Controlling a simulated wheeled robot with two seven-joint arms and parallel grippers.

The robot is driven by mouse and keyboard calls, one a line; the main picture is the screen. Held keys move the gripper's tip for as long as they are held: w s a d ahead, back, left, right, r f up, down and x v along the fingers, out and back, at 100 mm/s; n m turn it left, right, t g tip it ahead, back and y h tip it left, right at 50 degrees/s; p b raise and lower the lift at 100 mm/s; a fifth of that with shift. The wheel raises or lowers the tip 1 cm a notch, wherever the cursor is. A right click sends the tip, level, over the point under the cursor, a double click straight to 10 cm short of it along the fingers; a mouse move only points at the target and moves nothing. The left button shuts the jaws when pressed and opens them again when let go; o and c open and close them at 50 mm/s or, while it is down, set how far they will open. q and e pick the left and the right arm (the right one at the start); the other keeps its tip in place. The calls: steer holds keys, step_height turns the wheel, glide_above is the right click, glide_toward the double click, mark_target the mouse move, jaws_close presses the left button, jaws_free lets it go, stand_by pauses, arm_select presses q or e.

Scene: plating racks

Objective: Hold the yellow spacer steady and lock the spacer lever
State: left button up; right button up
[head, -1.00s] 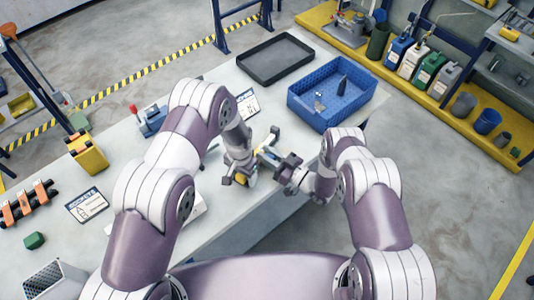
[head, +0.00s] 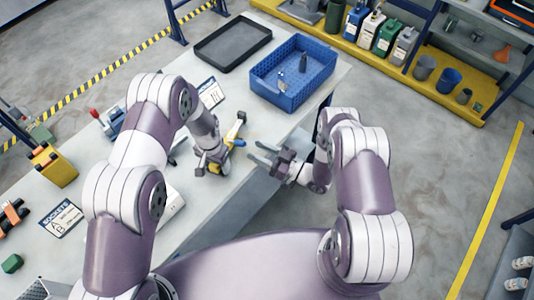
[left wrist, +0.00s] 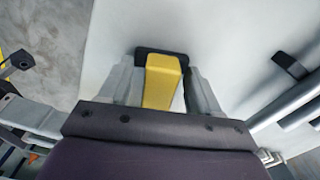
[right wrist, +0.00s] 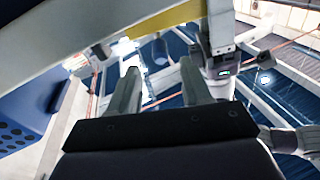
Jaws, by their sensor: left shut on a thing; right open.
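My left gripper (head: 214,168) is shut on the yellow spacer (left wrist: 162,82), whose yellow block sits between both fingers in the left wrist view, with a dark piece behind it. In the head view the spacer is mostly hidden by the left gripper and wrist. A grey bar-like lever with yellow parts (head: 236,128) rises at an angle just right of the left gripper. My right gripper (head: 258,152) is open and empty, to the right of the lever and apart from it. In the right wrist view a grey bar with a yellow strip (right wrist: 168,18) crosses beyond the fingers.
A perforated blue bin (head: 318,82) holding small items and a black tray (head: 205,58) stand at the far end of the table. A yellow block-like holder (head: 60,172) and a labelled card (head: 62,218) lie to the left. The table's near edge runs below my right gripper.

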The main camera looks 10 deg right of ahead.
steer(key=v, duration=0.4)
steer(key=shift+d, duration=0.1)
arm_select(q)
steer(key=o, duration=1.4)
steer(key=shift+r, duration=0.1)
